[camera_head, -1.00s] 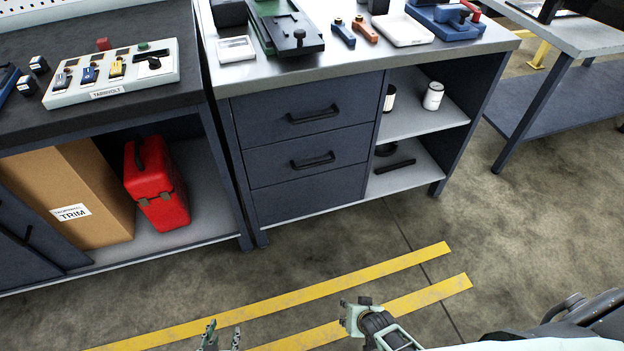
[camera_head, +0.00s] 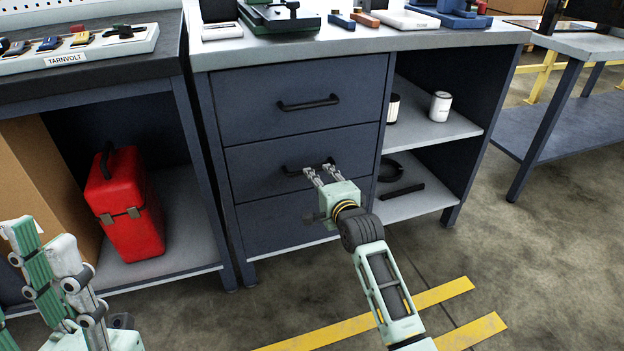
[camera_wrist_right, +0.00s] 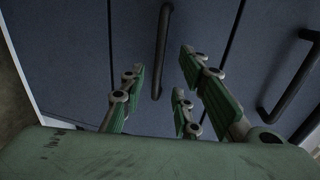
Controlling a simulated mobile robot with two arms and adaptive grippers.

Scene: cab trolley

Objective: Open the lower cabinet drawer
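The dark blue cabinet has a lower drawer (camera_head: 255,163) with a black bar handle (camera_head: 290,171). The drawer is closed, its front level with the panels around it. My right gripper (camera_head: 321,170) is at this handle, covering its right part. In the right wrist view the handle (camera_wrist_right: 161,60) lies between the spread fingers of the open right gripper (camera_wrist_right: 160,76). I cannot tell whether any finger touches it. My left gripper (camera_head: 45,232) is at the lower left, empty, its fingers apart and pointing up, away from the cabinet.
The upper drawer (camera_head: 250,108), also closed, has its own handle (camera_head: 308,103); it shows in the wrist view (camera_wrist_right: 295,80) too. Open shelves (camera_head: 445,130) with a white can (camera_head: 440,107) are at right. A red toolbox (camera_head: 128,215) stands left. Floor in front is clear.

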